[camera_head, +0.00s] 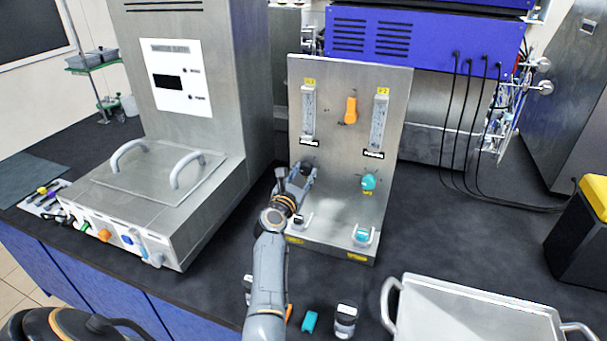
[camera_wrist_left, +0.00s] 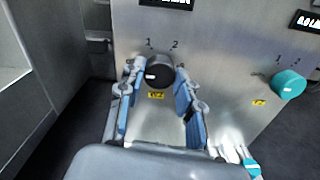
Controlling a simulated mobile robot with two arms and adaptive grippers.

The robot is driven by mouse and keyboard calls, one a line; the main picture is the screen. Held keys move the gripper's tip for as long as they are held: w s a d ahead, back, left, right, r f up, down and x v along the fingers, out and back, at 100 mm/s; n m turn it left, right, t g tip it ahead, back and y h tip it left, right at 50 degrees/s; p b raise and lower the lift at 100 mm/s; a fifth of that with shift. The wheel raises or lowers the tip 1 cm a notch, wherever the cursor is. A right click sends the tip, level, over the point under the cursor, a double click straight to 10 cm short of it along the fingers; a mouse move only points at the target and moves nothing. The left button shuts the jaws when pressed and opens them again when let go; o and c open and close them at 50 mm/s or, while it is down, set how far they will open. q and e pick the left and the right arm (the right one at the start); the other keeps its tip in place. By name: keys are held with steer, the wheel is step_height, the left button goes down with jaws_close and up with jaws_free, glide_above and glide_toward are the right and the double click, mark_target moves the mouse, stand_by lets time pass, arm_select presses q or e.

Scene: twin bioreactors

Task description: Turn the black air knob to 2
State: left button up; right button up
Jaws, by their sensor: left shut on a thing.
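The black air knob (camera_wrist_left: 159,73) is on the metal panel (camera_wrist_left: 215,45) in the left wrist view, with the digits 1 and 2 printed above it. A white mark shows on the knob's left part, towards the 1 side. My left gripper (camera_wrist_left: 160,85) has one finger on each side of the knob and is shut on it. In the head view my left gripper (camera_head: 296,182) is at the lower left of the panel and hides the knob. My right gripper is not seen.
A teal knob (camera_head: 369,182) is to the right on the same panel, and an orange handle (camera_head: 350,110) is above. A metal tray (camera_head: 470,312), a small jar (camera_head: 345,320) and a teal piece (camera_head: 309,321) are at the front of the bench.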

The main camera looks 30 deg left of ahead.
arm_select(q)
steer(key=c, duration=0.3)
steer(key=shift+c, duration=0.4)
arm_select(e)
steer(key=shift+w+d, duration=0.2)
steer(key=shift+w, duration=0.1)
arm_select(q)
steer(key=m, duration=1.1)
steer(key=shift+r+m+b, duration=0.1)
steer(key=shift+m+b, duration=0.25)
steer(key=shift+m, duration=0.05)
steer(key=m, duration=1.1)
steer(key=shift+m+p, duration=0.35)
steer(key=shift+m, duration=0.05)
steer(key=shift+r, duration=0.1)
